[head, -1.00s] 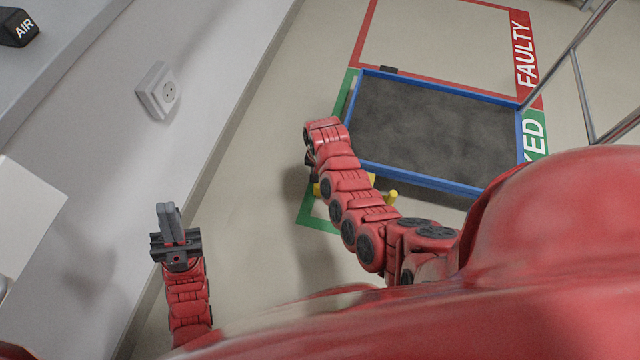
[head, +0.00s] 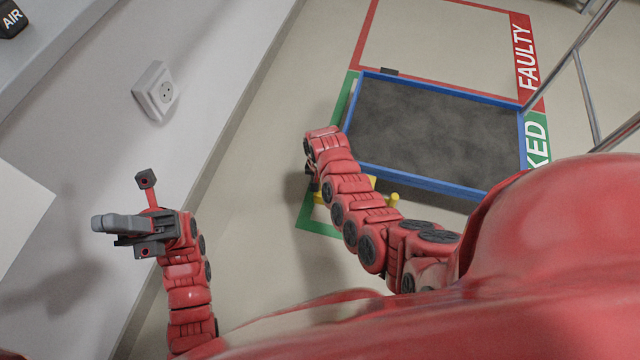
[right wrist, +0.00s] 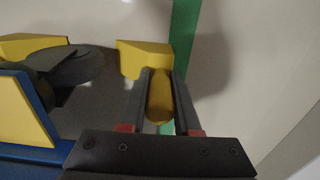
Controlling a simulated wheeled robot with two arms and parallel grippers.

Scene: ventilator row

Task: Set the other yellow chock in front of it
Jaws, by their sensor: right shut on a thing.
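My right gripper (right wrist: 160,105) is shut on the upright handle of a yellow chock (right wrist: 143,58), whose block shows just beyond the fingers. A dark wheel (right wrist: 78,66) is left of this chock, with a small gap between them. Another yellow block (right wrist: 30,44) is on the wheel's far left side, partly hidden. In the head view my right forearm covers most of the chocks; a yellow peg (head: 394,198) shows beside it, by the blue-rimmed cart (head: 425,179). Whether the held chock touches the floor is unclear.
A green floor outline (head: 313,229) runs under the cart, and its strip (right wrist: 183,35) passes beside the held chock. A red FAULTY outline (head: 523,60) lies beyond. Metal rails (head: 585,95) stand at right. A wall socket (head: 156,92) is at left.

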